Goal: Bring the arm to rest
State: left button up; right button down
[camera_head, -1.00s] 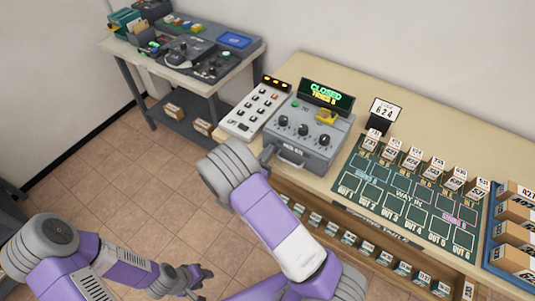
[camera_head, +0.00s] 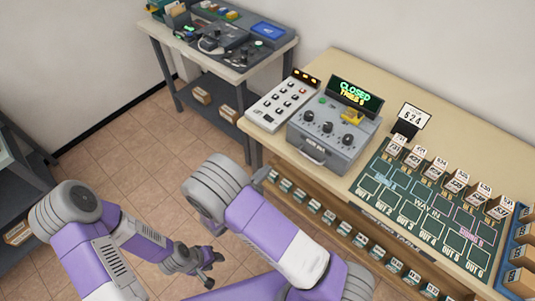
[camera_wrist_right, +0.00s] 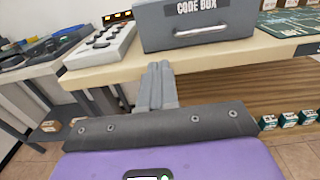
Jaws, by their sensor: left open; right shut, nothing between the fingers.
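My left gripper (camera_head: 207,268) is open and empty, low over the tiled floor in the head view. My right arm reaches across the middle of the head view, and its gripper (camera_head: 263,177) is shut with nothing in it. In the right wrist view the shut fingers (camera_wrist_right: 157,86) point toward the counter's front edge, below the grey code box. The code box (camera_head: 302,133) stands on the counter with its handle facing me; it also shows in the right wrist view (camera_wrist_right: 228,17). The right fingers appear apart from the box and its handle.
The wooden counter (camera_head: 440,112) carries a white keypad (camera_head: 283,98), a green sorting board (camera_head: 404,209) with several labelled blocks, and a "624" sign (camera_head: 414,117). A shelf of small boxes runs below. A side table (camera_head: 243,73) holds devices. Open floor lies at left.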

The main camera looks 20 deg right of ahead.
jog(key=shift+s+a, duration=0.1)
jog(key=s+d+f+m+g+y, duration=0.3)
jog(key=s+f+m+g+y, duration=0.1)
jog(key=s+f+g, duration=0.4)
jog(key=s+d+f+m+g+y, duration=0.2)
jog(key=s+f+m+g+y, duration=0.15)
jog(key=s+f+g, duration=0.4)
jog(key=s+a+f+m+y, duration=0.5)
jog(key=s+a+m+y, duration=0.2)
jog(key=a+m+y, duration=0.15)
jog(key=w+m+t+y, duration=0.3)
jog(key=w+m+t, duration=0.3)
jog(key=m, duration=0.5)
jog(key=shift+w+a+r, duration=0.15)
jog(key=shift+r, duration=0.2)
